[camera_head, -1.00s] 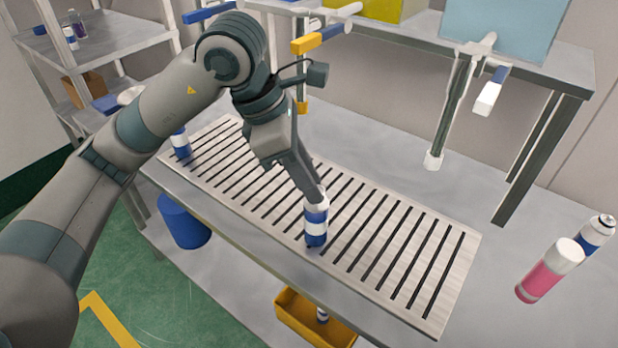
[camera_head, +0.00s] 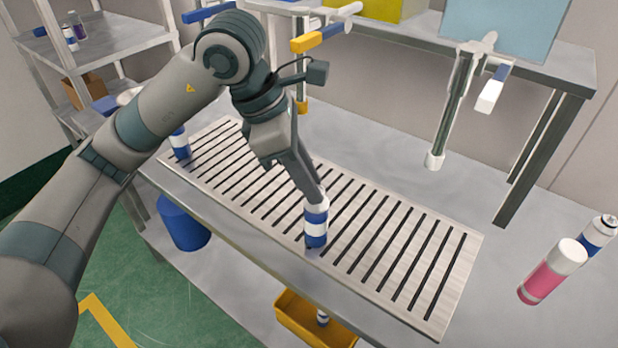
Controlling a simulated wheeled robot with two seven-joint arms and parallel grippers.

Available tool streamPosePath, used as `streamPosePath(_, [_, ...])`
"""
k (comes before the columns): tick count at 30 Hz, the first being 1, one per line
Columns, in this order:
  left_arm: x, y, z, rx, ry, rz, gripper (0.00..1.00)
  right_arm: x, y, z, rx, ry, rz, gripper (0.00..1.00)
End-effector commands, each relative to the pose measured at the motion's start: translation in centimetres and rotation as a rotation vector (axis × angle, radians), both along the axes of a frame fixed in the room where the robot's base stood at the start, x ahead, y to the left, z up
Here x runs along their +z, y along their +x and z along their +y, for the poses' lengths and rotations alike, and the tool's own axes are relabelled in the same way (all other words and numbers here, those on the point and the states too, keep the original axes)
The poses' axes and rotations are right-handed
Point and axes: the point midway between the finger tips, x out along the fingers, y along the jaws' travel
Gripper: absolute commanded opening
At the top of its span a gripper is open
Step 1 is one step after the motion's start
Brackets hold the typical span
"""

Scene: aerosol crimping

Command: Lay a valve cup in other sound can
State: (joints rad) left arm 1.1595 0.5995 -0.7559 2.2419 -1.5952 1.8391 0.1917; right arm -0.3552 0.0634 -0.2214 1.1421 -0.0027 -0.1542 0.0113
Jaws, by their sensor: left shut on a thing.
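My left gripper (camera_head: 314,196) points down at the top of a blue and white can (camera_head: 316,228), which stands upright on the slatted metal grate (camera_head: 400,235). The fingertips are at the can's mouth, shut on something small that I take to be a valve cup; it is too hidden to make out. A second blue and white can (camera_head: 180,145) stands at the grate's left end, partly behind my left arm. My right gripper is not in view.
A pink can with a white cap (camera_head: 552,272) and a blue and white can (camera_head: 598,235) stand at the right. A yellow bin (camera_head: 314,322) sits below the front edge, a blue bucket (camera_head: 183,224) to its left. A white-tipped post (camera_head: 434,160) hangs behind the grate.

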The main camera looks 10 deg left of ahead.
Motion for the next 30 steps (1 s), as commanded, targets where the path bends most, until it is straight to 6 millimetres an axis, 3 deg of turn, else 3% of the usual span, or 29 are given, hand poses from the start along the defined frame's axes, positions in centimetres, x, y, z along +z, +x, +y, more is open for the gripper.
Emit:
streamPosePath(29, [0.01, -0.01, -0.01, 0.000, 0.000, 0.000, 0.00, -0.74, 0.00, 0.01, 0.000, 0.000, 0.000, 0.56])
streamPosePath(30, [0.01, -0.01, -0.01, 0.000, 0.000, 0.000, 0.28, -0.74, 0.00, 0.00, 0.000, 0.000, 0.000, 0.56])
